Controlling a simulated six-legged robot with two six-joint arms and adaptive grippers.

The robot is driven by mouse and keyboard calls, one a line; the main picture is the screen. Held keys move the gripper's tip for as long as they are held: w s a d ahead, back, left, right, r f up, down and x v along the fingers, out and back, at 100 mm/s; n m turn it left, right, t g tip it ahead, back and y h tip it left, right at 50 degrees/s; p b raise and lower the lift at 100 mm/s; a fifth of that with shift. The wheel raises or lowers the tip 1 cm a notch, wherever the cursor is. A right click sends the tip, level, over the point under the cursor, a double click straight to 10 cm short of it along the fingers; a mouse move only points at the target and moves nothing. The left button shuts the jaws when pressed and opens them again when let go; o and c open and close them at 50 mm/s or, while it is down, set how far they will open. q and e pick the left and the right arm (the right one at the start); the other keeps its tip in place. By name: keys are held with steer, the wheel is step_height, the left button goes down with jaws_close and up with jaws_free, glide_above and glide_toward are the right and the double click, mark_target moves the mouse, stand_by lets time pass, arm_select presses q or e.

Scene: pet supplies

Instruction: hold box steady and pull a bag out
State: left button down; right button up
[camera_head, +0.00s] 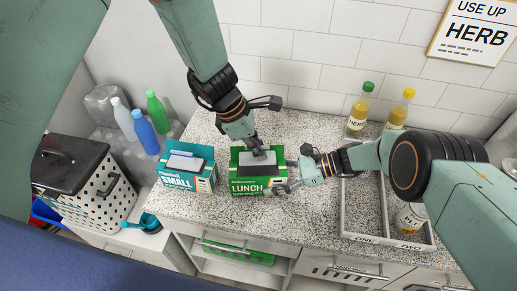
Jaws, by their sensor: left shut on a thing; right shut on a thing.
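The green LUNCH box (242,186) stands upright on the speckled counter, its top open. A dark grey bag (250,170) shows in the opening. My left gripper (262,156) comes down from above and is shut on the bag at the top of the box. My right gripper (284,184) reaches in from the right and is shut on the right side of the box. The fingers hide part of the bag and the box's right edge. A teal SMALL box (190,184) stands to the left, with a grey bag (186,163) in its opening.
A grey two-part tray (345,215) marked ONE and TWO lies to the right; a white-labelled jar (410,217) stands in its right part. A perforated bin (95,195) and several bottles (145,133) are at left.

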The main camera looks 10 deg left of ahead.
mark_target(264, 146)
arm_select(q)
steer(key=shift+w, duration=0.15)
arm_select(e)
steer(key=shift+w, duration=0.1)
arm_select(q)
step_height(264, 146, up, 3)
steer(key=shift+r, duration=0.55)
steer(key=shift+f, duration=0.1)
arm_select(e)
steer(key=o, duration=1.6)
steer(key=shift+o, duration=0.8)
